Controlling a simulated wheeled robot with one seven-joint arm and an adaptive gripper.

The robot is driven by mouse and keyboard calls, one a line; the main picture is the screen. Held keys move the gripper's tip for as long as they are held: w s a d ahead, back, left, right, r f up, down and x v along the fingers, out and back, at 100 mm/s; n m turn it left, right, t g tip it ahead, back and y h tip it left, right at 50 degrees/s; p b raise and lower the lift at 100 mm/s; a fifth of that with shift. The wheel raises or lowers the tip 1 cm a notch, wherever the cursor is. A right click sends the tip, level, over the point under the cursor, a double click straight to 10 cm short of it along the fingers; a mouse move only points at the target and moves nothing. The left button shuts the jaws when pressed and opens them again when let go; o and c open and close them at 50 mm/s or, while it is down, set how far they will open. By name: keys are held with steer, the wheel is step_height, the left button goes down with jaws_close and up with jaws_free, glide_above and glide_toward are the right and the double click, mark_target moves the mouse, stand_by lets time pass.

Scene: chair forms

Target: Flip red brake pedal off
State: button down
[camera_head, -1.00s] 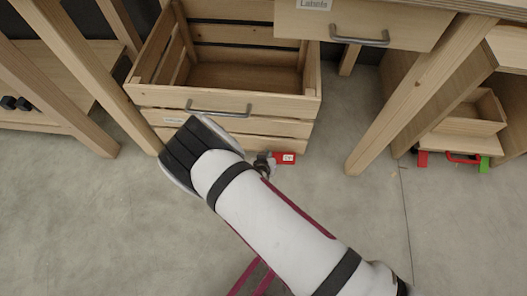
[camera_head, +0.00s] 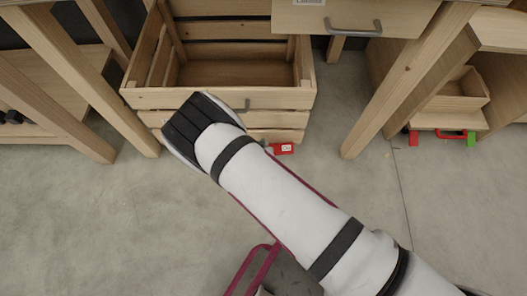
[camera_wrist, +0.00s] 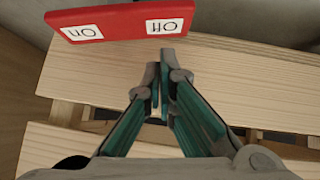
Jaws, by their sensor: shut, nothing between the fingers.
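The red brake pedal (camera_wrist: 122,20) is at the top of the wrist view, just beyond my fingertips. It carries two white labels that appear upside down, "On" at the left and "Off" at the right. In the head view the red pedal (camera_head: 276,150) shows low at the front of the wooden crate, just right of my arm. My gripper (camera_wrist: 160,72) is shut and empty, with its tips just below the pedal's "Off" end in the wrist view. I cannot tell whether they touch it. In the head view my arm hides the gripper.
Table legs (camera_head: 395,95) flank the space. At the right, a low wooden unit has red (camera_head: 413,138) and green (camera_head: 470,139) parts.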

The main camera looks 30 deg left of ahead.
steer(key=p+v, duration=0.4)
steer(key=v, duration=0.6)
steer(key=shift+a+r, duration=0.3)
steer(key=shift+r, duration=0.2)
